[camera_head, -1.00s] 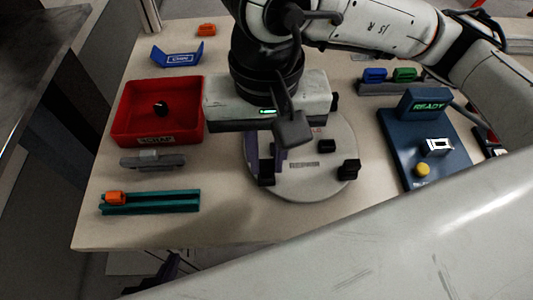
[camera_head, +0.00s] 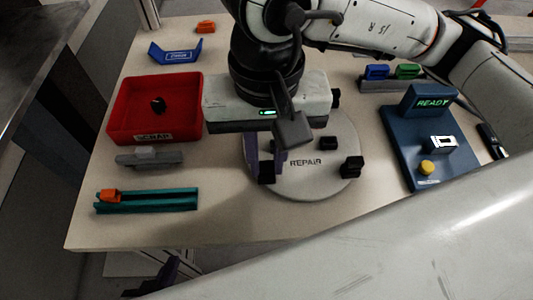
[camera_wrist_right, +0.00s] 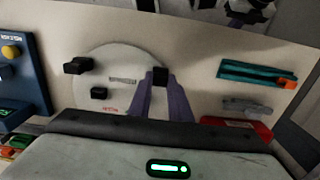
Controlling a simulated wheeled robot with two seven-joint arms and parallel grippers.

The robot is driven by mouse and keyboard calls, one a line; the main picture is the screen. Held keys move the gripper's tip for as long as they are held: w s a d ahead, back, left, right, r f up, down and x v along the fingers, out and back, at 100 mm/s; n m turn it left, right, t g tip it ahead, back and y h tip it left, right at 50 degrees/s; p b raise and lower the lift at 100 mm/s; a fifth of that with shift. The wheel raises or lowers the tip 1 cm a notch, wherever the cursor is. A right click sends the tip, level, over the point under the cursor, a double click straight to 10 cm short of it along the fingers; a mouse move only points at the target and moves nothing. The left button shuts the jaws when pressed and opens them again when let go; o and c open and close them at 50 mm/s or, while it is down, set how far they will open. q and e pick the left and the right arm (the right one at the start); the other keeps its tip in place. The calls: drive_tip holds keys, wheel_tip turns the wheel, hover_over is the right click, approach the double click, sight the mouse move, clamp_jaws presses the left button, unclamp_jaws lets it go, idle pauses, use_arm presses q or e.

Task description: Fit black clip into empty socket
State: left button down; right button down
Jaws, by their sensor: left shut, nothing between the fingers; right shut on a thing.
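My right gripper (camera_head: 264,165) hangs over the left edge of the round grey REPAIR plate (camera_head: 310,185), fingers pointing down. In the right wrist view its two purple fingers (camera_wrist_right: 161,88) are shut on a small black clip (camera_wrist_right: 160,76), which also shows in the head view (camera_head: 266,175). I cannot tell whether the clip touches the plate. Two other black blocks stand on the plate, one near the middle right (camera_head: 328,143) and one at the right edge (camera_head: 351,166). No empty socket can be made out. My left gripper (camera_head: 162,277) is shut and empty, low at the left, beyond the table's front edge.
A red SCRAP bin (camera_head: 185,125) holding a dark piece, a grey holder (camera_head: 150,160) and a teal rail (camera_head: 160,203) with an orange clip (camera_head: 110,196) lie left. A blue READY station (camera_head: 405,150) with a yellow button (camera_head: 427,167) stands right. Blue and green clips stand behind it.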

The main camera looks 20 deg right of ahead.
sight(266, 164)
use_arm(q)
drive_tip(key=shift+f+b, duration=0.5)
drive_tip(key=shift+f, duration=0.1)
use_arm(e)
drive_tip(key=shift+f, duration=0.55)
drive_tip(key=c, duration=1.6)
unclamp_jaws()
drive_tip(key=shift+o, duration=0.2)
drive_tip(key=shift+r, duration=0.35)
wheel_tip(266, 164, up, 8)
drive_tip(key=shift+r+p, duration=0.2)
drive_tip(key=shift+p, duration=0.45)
use_arm(q)
wheel_tip(266, 164, up, 3)
drive_tip(key=shift+d+f, duration=0.1)
drive_tip(key=shift+f, duration=0.05)
use_arm(e)
drive_tip(key=shift+r, duration=0.7)
